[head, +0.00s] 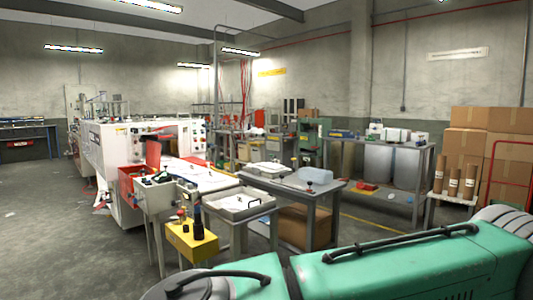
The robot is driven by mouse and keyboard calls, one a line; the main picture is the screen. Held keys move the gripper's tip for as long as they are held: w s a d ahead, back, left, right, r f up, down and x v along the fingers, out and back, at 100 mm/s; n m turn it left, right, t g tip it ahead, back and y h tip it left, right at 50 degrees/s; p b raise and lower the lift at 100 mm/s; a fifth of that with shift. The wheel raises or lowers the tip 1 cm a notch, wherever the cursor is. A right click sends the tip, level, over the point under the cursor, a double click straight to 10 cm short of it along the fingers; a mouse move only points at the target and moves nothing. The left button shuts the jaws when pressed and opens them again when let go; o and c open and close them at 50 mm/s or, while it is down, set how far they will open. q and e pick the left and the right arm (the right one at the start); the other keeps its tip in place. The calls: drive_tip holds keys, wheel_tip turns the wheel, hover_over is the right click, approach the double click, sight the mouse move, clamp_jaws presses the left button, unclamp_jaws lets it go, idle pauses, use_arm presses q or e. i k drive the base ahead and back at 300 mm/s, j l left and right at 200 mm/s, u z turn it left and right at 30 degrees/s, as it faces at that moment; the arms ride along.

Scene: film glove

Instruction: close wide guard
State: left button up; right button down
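A large white machine (115,160) stands at the left middle of the head view, with control buttons on its near right side. A red panel (153,154) stands upright at its near end, above a red box-like part (128,180). A flat white bed (200,175) extends from the machine to the right. I cannot tell for certain which part is the wide guard; it is small at this distance. Neither of my grippers is in view.
A yellow control box (190,243) and a white tray (240,204) stand before the machine. A grey table (322,188) with a carton (303,226) underneath is right of them. Shelving (425,160) and stacked cartons (468,143) line the right. Open floor (45,230) lies left.

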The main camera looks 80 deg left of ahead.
sight(155, 148)
drive_tip(key=u, duration=3.45)
drive_tip(key=i+j+u, duration=0.2)
drive_tip(key=i, duration=0.2)
drive_tip(key=i+j+u, duration=0.2)
drive_tip(key=i, duration=0.2)
drive_tip(key=i+u, duration=0.25)
drive_tip(key=i, duration=1.75)
